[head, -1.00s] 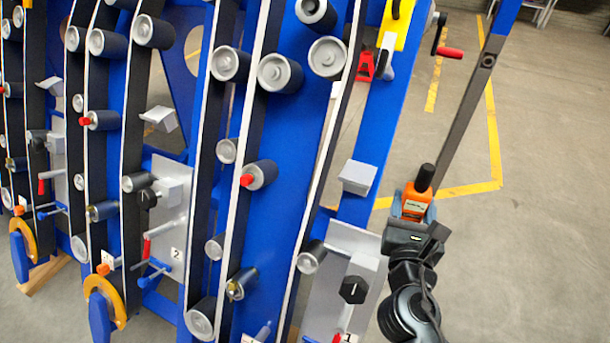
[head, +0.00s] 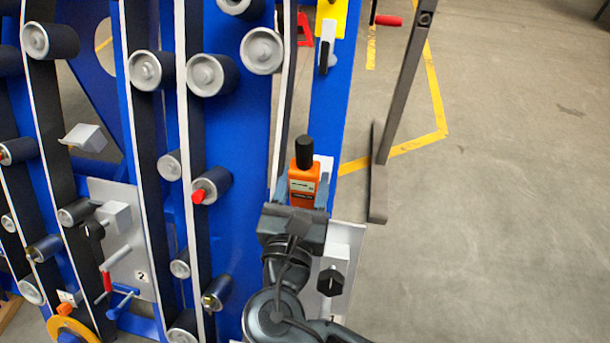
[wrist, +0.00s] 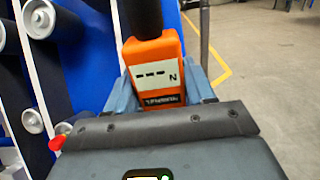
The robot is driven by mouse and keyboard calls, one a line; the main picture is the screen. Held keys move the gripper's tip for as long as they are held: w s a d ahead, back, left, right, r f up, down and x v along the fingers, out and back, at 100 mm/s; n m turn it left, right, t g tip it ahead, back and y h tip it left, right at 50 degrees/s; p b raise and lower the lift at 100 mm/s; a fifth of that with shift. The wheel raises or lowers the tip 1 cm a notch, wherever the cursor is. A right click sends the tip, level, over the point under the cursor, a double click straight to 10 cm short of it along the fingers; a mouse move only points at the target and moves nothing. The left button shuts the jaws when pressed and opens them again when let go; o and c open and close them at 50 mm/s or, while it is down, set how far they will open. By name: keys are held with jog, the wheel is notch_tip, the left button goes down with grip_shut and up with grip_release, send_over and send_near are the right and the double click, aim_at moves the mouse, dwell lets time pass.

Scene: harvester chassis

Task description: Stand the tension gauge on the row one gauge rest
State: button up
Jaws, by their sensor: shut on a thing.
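The tension gauge (head: 304,184) is an orange block with a black knob on top and a pale display; it stands upright in my gripper (head: 298,205). In the wrist view the gauge (wrist: 155,72) shows its display and label, with a blue-grey finger on each side of it. My gripper is shut on its lower part. The row one gauge rest (head: 325,166), a light grey bracket on the blue upright, is mostly hidden behind the gauge. Only a pale edge shows to the gauge's right. I cannot tell whether gauge and rest touch.
A grey plate with a black knob (head: 332,281) lies below, partly behind my arm. Rollers and belts crowd the left; a red-tipped roller (head: 211,186) is closest to the gripper. Row two's rest (head: 84,137) is empty. A grey post (head: 400,100) stands right; floor beyond is clear.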

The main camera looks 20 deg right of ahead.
jog(key=shift+r+p, duration=0.15)
jog(key=shift+p, duration=0.5)
jog(key=p+x, duration=0.1)
jog(key=x, duration=1)
jog(key=shift+w+d, duration=0.25)
jog(key=shift+f, duration=0.7)
jog(key=shift+f+b, duration=0.85)
jog(key=shift+f, duration=0.4)
jog(key=shift+f, duration=0.4)
jog(key=o, duration=1.2)
jog(key=shift+o, duration=0.2)
jog(key=b+v, duration=0.1)
jog(key=v, duration=0.6)
jog(key=shift+s+a, duration=0.25)
jog(key=shift+s, duration=0.05)
